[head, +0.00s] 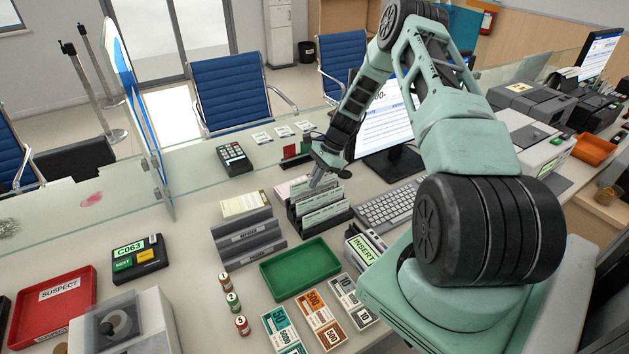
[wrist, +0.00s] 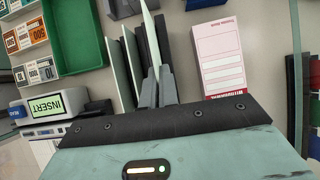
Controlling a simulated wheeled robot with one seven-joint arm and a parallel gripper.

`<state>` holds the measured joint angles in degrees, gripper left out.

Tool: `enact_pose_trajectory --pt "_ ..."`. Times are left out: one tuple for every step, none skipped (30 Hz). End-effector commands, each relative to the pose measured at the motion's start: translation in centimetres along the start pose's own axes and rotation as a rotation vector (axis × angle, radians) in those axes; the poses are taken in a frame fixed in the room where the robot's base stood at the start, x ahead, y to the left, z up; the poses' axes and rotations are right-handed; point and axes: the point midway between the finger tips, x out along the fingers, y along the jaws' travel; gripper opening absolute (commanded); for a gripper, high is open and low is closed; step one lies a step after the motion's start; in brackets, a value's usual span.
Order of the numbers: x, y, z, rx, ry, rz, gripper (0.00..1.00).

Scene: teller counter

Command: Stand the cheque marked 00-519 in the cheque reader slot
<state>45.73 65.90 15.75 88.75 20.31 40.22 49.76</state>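A dark rack (head: 322,222) on the counter holds several pale cheques standing on edge; it also shows in the wrist view (wrist: 138,50). My gripper (head: 316,181) is above the rack. In the wrist view its two fingers (wrist: 158,75) are close together on either side of one pale cheque (wrist: 150,30), and look shut on it. That cheque stands upright, among the rack's dividers. I cannot read its number. The cheque reader (head: 362,247) with its INSERT display is to the right and front of the rack; its display also shows in the wrist view (wrist: 45,107). Its slot cannot be made out.
A green tray (head: 300,270) is in front of the rack. A grey stepped holder (head: 248,240) stands to its left, and a keyboard (head: 388,205) to its right. A pink-and-white slip (wrist: 220,60) lies close beside the rack. Banknote bundles (head: 318,318) lie at the front.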

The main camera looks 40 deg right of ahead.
Motion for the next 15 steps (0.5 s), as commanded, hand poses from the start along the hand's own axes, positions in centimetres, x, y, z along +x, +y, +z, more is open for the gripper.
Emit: enact_pose_trajectory --pt "-0.4 0.0 0.2 0.0 0.0 0.0 0.0" --pt "-0.5 0.0 0.3 0.0 0.0 0.0 0.0" --pt "-0.7 0.0 0.4 0.0 0.0 0.0 0.0" --pt "-0.8 0.0 0.5 0.0 0.0 0.0 0.0" --pt "-0.9 0.0 0.5 0.0 0.0 0.0 0.0" --pt "-1.1 0.0 0.6 0.0 0.0 0.0 0.0" --pt "-1.2 0.0 0.7 0.0 0.0 0.0 0.0" --pt "-1.3 0.0 0.8 0.0 0.0 0.0 0.0" --pt "-1.5 0.0 0.8 0.0 0.0 0.0 0.0" --pt "-1.6 0.0 0.9 0.0 0.0 0.0 0.0" --pt "-1.7 0.0 1.0 0.0 0.0 0.0 0.0" --pt "-1.9 0.0 1.1 0.0 0.0 0.0 0.0" --pt "-2.0 0.0 1.1 0.0 0.0 0.0 0.0" --pt "-2.1 0.0 1.2 0.0 0.0 0.0 0.0" --pt "-2.3 0.0 1.3 0.0 0.001 0.0 0.0"
